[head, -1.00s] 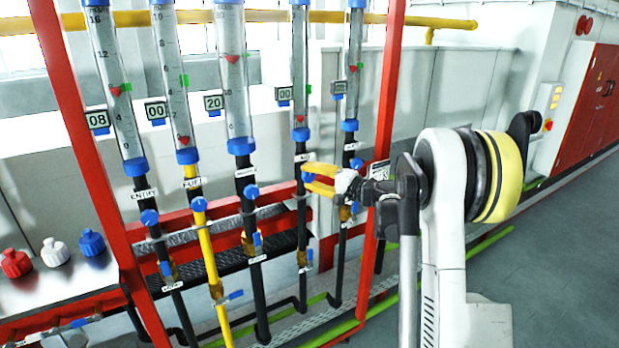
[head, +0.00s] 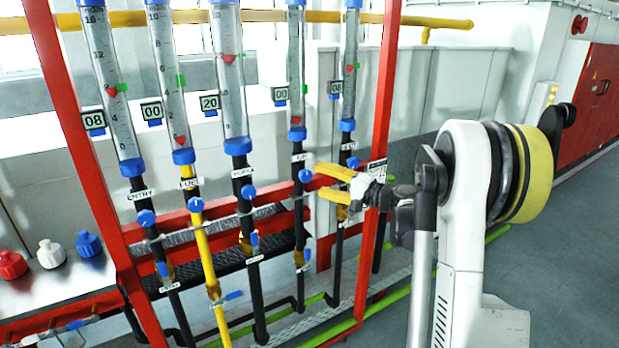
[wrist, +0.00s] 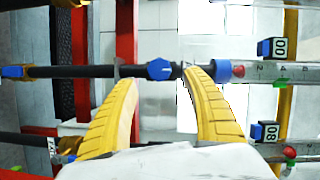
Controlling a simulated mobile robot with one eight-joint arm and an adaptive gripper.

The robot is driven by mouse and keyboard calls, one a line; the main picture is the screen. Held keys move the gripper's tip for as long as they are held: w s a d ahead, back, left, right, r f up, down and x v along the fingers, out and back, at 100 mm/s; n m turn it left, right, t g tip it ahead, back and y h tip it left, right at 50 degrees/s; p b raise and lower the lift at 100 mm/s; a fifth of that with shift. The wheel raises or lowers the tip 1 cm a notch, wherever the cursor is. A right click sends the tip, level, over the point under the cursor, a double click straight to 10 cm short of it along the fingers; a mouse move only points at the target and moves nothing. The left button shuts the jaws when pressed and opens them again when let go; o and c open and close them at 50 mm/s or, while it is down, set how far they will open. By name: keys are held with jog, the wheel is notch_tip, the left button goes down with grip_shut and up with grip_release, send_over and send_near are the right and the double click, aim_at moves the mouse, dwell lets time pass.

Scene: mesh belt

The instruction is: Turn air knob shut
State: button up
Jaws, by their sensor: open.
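My gripper (head: 319,180) has two yellow fingers, spread open and empty, just right of the knob in the head view. The fingers (wrist: 160,80) also show apart in the wrist view. A small gap shows between fingertips and knob. I cannot tell the knob's turn position.
Similar blue knobs (head: 146,217) sit on the neighbouring pipes, under clear flow tubes (head: 230,80). A red frame post (head: 378,150) stands close to my gripper. The fifth pipe (head: 341,235) runs just behind my fingers. The grey floor (head: 570,260) at right is open.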

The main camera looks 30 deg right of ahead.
jog(key=v, duration=0.6)
jog(key=shift+s+d, duration=0.1)
jog(key=s+a+n+g+h, duration=0.1)
jog(key=s+a+n+g, duration=0.2)
jog(key=a, duration=0.7)
jog(key=s+a+n+g, duration=0.1)
jog(key=s+a+g, duration=0.25)
jog(key=a, duration=0.65)
jog(key=s+a+f+n+g+h, duration=0.1)
jog(key=s+a+f+n+h, duration=0.2)
jog(key=s, duration=0.8)
jog(key=s+a+f+n+g+h+b, duration=0.1)
jog(key=s+a+f+n+h, duration=0.2)
jog(key=s, duration=0.7)
jog(key=shift+s+a+f+n, duration=0.35)
jog(key=shift+f+n, duration=0.05)
jog(key=shift+n, duration=0.2)
